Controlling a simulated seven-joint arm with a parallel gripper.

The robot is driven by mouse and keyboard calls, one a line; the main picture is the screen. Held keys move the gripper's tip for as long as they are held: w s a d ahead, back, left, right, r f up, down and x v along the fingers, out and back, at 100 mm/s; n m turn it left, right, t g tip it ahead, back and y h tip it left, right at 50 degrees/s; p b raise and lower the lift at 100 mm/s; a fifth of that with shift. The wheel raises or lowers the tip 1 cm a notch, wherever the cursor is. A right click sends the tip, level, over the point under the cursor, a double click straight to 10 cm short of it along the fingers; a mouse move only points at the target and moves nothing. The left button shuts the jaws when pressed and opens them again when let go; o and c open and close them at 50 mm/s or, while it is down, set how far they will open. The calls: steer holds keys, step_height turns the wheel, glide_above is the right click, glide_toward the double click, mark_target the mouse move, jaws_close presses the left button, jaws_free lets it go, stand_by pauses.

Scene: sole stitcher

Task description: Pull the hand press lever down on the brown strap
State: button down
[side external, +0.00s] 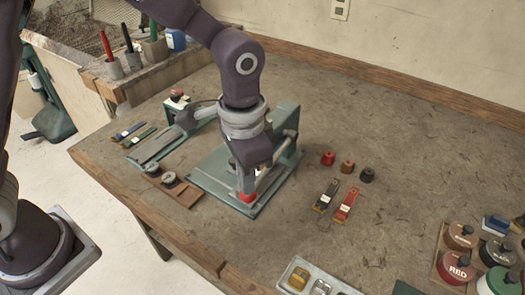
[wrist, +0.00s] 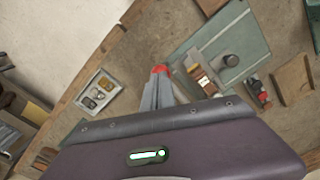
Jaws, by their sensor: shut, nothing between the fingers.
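The hand press has a green base plate (side external: 207,178) and a green upright at its back right in the side view. Its plate also shows in the wrist view (wrist: 238,38). A grey lever bar ends in a red knob (side external: 247,197), low over the front of the plate. My gripper (wrist: 160,82) is shut, pointing down, with its fingertips at the red knob (wrist: 159,69). I cannot tell whether they touch it. A brown piece with a white label (wrist: 206,78), probably the brown strap, lies by the plate in the wrist view. My arm hides much of the press in the side view.
A dark strap (side external: 327,195) and a red strap (side external: 346,205) lie right of the press. Small red, brown and black pots stand behind them. A metal tray (side external: 297,268) and several labelled jars are at the front right. The table's middle right is clear.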

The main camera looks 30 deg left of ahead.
steer(key=shift+f, duration=0.1)
steer(key=shift+a+f, duration=0.1)
steer(key=shift+f, duration=1.7)
steer(key=shift+w+r, duration=0.15)
steer(key=shift+r, duration=0.95)
steer(key=shift+w+r, duration=0.1)
steer(key=shift+r, duration=3.7)
step_height(320, 180, up, 4)
steer(key=shift+r, duration=0.15)
